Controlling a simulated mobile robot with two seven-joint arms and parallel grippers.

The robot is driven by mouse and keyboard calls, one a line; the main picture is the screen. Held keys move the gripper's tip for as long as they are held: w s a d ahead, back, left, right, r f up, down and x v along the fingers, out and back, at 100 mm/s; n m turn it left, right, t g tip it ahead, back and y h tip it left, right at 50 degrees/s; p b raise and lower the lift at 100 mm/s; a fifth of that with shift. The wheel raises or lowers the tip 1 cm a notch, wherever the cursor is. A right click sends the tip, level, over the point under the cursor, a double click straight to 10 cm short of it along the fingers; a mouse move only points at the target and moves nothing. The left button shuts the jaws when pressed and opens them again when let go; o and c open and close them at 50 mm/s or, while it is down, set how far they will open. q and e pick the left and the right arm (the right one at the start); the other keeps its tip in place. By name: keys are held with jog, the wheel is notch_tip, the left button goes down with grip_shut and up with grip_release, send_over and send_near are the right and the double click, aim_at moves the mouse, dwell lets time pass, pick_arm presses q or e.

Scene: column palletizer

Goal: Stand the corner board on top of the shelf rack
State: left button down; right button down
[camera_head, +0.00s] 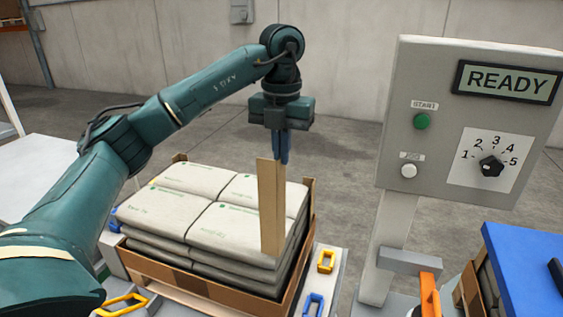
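The corner board (271,205) is a narrow tan angled strip, upright, hanging below my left gripper (281,158). My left gripper points down with its blue fingers shut on the board's upper end. The board appears in front of the right side of the stacked bags; whether its lower end touches them or the carton I cannot tell. An orange-framed structure (13,22) shows at the top left edge; it may be part of a shelf rack, but most is cut off. My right gripper is not in view.
Grey bags (170,207) are stacked in a low brown carton (160,272). A grey control panel (455,160) reading READY stands at right on a post. Yellow and blue handles surround the carton. A blue board (530,262) is at lower right, a white table (40,175) at left.

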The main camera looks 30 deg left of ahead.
pick_arm(q)
jog(key=shift+r+p, duration=0.55)
jog(key=shift+r, duration=0.35)
notch_tip(320, 180, up, 4)
jog(key=p, duration=0.4)
jog(key=shift+r, duration=3.4)
jog(key=shift+f, duration=0.1)
